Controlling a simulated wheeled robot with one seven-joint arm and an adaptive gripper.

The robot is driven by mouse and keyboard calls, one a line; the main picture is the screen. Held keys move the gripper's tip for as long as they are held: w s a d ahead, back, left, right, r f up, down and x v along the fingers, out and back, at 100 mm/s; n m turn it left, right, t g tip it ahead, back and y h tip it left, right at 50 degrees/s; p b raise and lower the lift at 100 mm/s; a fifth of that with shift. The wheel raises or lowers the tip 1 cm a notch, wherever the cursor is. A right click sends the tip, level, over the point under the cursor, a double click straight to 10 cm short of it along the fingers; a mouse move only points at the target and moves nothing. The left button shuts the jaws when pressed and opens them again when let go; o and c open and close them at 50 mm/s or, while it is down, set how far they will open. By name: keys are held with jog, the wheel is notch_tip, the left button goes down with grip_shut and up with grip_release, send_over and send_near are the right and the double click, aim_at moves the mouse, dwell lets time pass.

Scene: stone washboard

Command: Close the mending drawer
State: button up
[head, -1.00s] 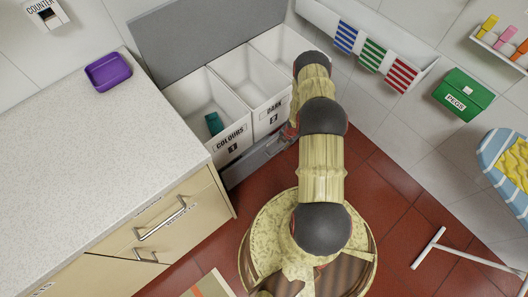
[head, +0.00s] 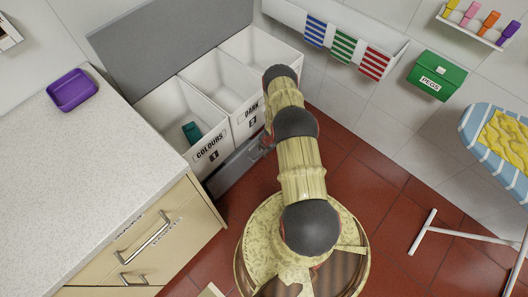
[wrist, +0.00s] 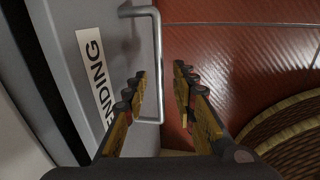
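The mending drawer is a grey front (head: 238,170) low under the white bins in the head view. In the wrist view its grey face (wrist: 85,15) carries a white label (wrist: 97,75) partly reading "ENDING". Its metal bar handle (wrist: 157,50) stands out from the face. My gripper (wrist: 162,75) is open, its two fingers apart, with the handle bar showing between them in the picture. I cannot tell if the fingers touch the bar. In the head view my arm largely hides the gripper. How far out the drawer stands is unclear.
White bins (head: 215,125) labelled COLOURS and DARK stand above the drawer, their grey lid (head: 165,35) raised. A counter (head: 80,175) with beige drawers (head: 150,235) is at left.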

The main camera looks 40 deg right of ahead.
jog(key=c, duration=0.4)
grip_shut()
dwell(0.5)
